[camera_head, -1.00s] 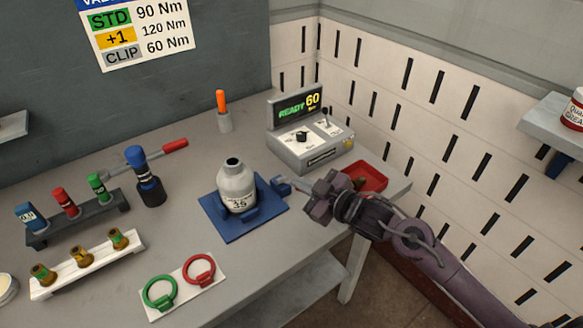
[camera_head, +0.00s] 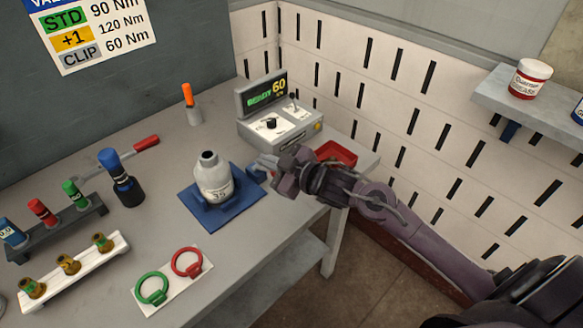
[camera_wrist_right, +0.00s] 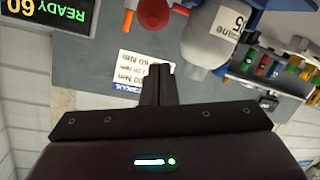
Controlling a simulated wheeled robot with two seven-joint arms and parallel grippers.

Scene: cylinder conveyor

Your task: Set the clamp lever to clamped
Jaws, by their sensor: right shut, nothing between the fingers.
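A grey canister (camera_head: 214,178) stands upright in a blue clamp fixture (camera_head: 222,217) on the bench. A blue block (camera_head: 257,176) shows at the fixture's right side, by my right gripper. My right gripper (camera_head: 268,164) is beside the fixture, shut and empty. In the right wrist view its fingers (camera_wrist_right: 158,75) are together, with the canister (camera_wrist_right: 208,40) beyond. A red rounded knob (camera_wrist_right: 153,14) shows near the top there. The clamp lever is not clear in the head view, and I cannot tell its position. My left gripper is not in view.
A control box (camera_head: 280,125) reading READY 60 stands behind, with a red tray (camera_head: 337,152) to its right. Green (camera_head: 151,289) and red (camera_head: 187,263) rings lie in front. Racks of sockets (camera_head: 55,228) and fittings (camera_head: 67,265) are left. A slotted wall (camera_head: 400,100) bounds the right.

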